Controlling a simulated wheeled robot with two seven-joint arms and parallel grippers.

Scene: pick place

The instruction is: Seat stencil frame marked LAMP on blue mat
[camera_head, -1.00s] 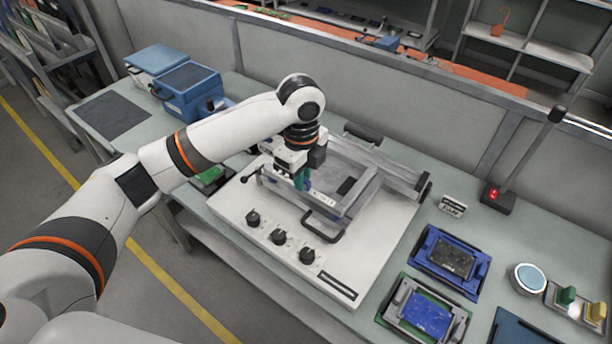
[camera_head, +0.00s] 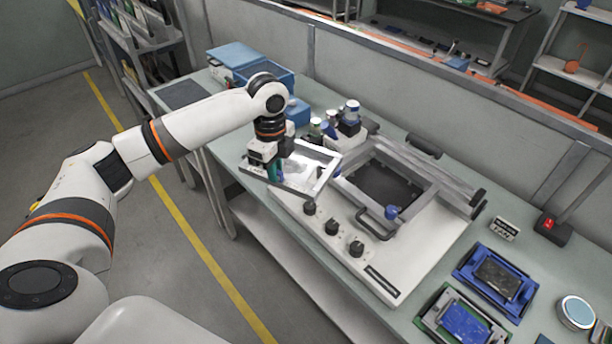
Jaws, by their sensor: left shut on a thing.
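My left gripper (camera_head: 272,172) is shut on the edge of a silver stencil frame (camera_head: 326,180). The frame is held above the left part of the white printer (camera_head: 395,272), slightly tilted. Any marking on it is too small to read. A dark flat mat (camera_head: 183,94) lies at the table's far left end, beyond my arm; its colour looks dark grey. A corner of a dark blue flat piece (camera_head: 544,339) shows at the bottom right edge. My right gripper is not in view.
The printer's hinged frame (camera_head: 400,160) has a dark opening (camera_head: 384,187). Blue bins (camera_head: 262,78) and several jars (camera_head: 350,112) stand behind my arm.

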